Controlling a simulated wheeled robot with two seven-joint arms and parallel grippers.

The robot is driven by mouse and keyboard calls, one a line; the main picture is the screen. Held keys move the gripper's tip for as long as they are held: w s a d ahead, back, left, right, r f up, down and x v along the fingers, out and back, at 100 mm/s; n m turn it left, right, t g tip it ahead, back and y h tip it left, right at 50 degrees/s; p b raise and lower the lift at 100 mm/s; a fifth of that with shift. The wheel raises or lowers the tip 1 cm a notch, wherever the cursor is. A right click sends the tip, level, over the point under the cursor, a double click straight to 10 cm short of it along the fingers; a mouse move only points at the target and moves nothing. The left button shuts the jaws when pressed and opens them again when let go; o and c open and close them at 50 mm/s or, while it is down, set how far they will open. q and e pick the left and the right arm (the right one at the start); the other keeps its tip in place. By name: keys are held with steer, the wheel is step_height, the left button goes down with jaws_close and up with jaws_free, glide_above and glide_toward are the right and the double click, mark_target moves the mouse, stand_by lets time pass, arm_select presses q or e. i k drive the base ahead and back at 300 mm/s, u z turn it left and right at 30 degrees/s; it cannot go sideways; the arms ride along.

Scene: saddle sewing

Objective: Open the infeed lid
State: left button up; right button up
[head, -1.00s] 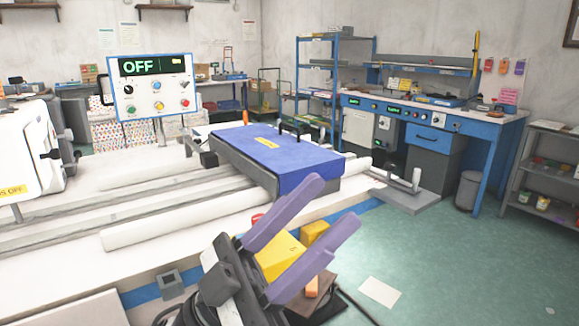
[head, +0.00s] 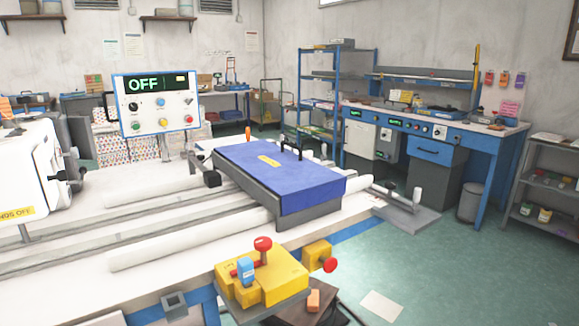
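The blue lid (head: 285,185), which I take to be the infeed lid, lies flat and shut over a grey housing on the white machine bed in the head view. It has a yellow label on top. A black bar handle (head: 291,147) stands up at its far edge. Neither of my grippers is in view, and nothing touches the lid or its handle.
A yellow control box (head: 283,285) with a red knob and a blue switch stands at the bed's front edge. A panel reading OFF (head: 157,102) stands behind. White rollers (head: 185,240) run along the bed.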

mark_target(302, 183)
steer(key=z, duration=1.05)
steer(key=i, duration=1.65)
steer(key=u, duration=2.2)
